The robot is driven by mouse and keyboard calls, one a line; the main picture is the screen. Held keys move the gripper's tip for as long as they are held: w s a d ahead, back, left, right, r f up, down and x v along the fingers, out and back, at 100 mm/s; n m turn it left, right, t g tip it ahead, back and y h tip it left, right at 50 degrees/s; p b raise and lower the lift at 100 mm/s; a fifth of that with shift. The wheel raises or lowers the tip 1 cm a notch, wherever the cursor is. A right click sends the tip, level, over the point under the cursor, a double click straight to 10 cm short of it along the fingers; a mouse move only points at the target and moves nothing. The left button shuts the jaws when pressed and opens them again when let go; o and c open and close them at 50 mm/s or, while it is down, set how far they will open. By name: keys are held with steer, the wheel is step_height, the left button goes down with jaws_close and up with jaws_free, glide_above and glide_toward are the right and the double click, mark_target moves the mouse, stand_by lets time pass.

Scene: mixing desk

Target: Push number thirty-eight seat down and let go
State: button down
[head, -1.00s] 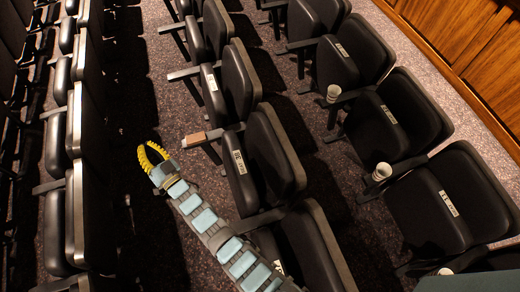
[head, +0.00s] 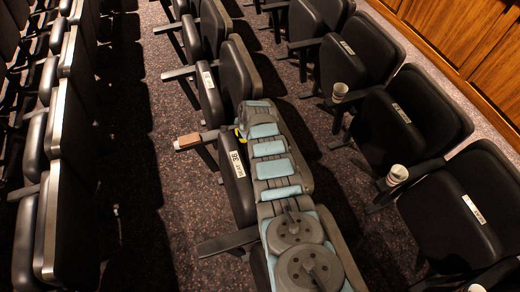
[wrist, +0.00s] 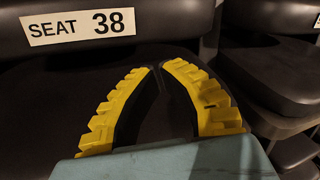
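The number thirty-eight seat (head: 240,192) is dark, with a white label; in the head view its cushion looks folded up close to its backrest. In the wrist view the label (wrist: 80,27) reads "SEAT 38" at the upper left. My gripper (wrist: 160,66) has yellow ribbed fingers whose tips nearly meet, with nothing between them. The fingers lie in front of the dark seat surface, below the label; I cannot tell if they touch it. In the head view my arm hides most of the gripper and the backrest; only a bit of yellow shows by the cushion's top.
A small brown block (head: 188,141) lies on the armrest beside the seat. Other seats line both sides. A carpeted aisle (head: 140,190) lies open to the left. A wood-panelled wall (head: 470,45) is at upper right.

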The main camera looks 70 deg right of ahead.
mark_target(241, 168)
steer(key=s+m+g+y+b, duration=0.1)
steer(key=s+m+y+b, duration=0.15)
steer(key=s, duration=0.55)
steer(key=w+a+f+y+b, duration=0.1)
steer(key=a+f+b, duration=0.3)
steer(key=f+b, duration=0.9)
steer(key=shift+w+f, duration=0.55)
steer(key=shift+f, duration=0.25)
steer(key=shift+r+m, duration=0.1)
steer(key=shift+m, duration=0.15)
steer(key=w+a+p, duration=0.2)
steer(key=w+a, duration=0.1)
steer(key=shift+w+r, duration=0.2)
steer(key=shift+r, duration=0.15)
steer(key=shift+w+a, duration=0.2)
steer(key=shift+w, duration=0.05)
steer(key=shift+s+d+f, duration=0.1)
steer(key=shift+s, duration=0.05)
